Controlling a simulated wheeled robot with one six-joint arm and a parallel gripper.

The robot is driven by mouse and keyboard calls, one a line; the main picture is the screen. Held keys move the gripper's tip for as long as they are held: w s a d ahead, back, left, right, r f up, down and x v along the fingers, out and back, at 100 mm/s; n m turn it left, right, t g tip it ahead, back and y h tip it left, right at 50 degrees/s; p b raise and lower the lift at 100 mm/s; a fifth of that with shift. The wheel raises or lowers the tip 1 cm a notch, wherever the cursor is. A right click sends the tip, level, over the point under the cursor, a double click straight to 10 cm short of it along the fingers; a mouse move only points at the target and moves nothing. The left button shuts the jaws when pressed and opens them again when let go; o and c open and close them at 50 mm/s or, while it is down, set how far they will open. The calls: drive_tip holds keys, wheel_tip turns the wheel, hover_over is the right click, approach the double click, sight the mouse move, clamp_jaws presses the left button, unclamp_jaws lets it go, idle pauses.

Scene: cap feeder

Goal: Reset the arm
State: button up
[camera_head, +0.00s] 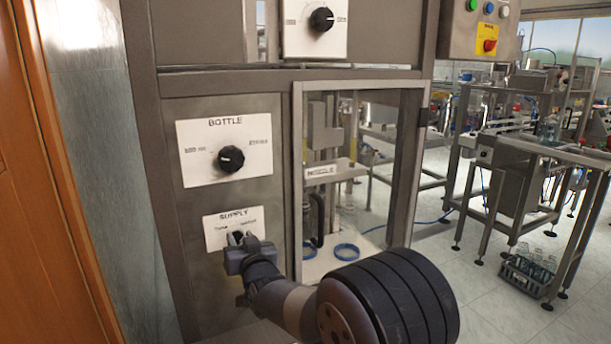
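My gripper (243,243) is in front of the grey cabinet (285,100), right at the white SUPPLY plate (222,220). Its fingers cover the lower middle of that plate, where a knob may be hidden. I cannot tell whether the fingers touch or hold anything there. My arm comes in from the lower right, with its dark thick part in front of the cabinet's lower right.
A BOTTLE plate with a black knob (231,159) is above the gripper. Right of it, a framed window (409,165) has a black handle (317,220); blue rings (346,251) lie behind it. A wooden door (40,200) stands left.

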drive_tip(key=shift+s+a+r+n+p, duration=0.15)
drive_tip(key=shift+n+p, duration=1)
drive_tip(key=shift+p, duration=0.8)
drive_tip(key=shift+a+r+n+p, duration=0.15)
drive_tip(key=shift+n+p, duration=1)
drive_tip(key=shift+p, duration=0.75)
drive_tip(key=v, duration=0.1)
drive_tip(key=b+v, duration=0.1)
drive_tip(key=v, duration=0.3)
drive_tip(key=shift+f+b, duration=0.3)
drive_tip(key=shift+b, duration=0.1)
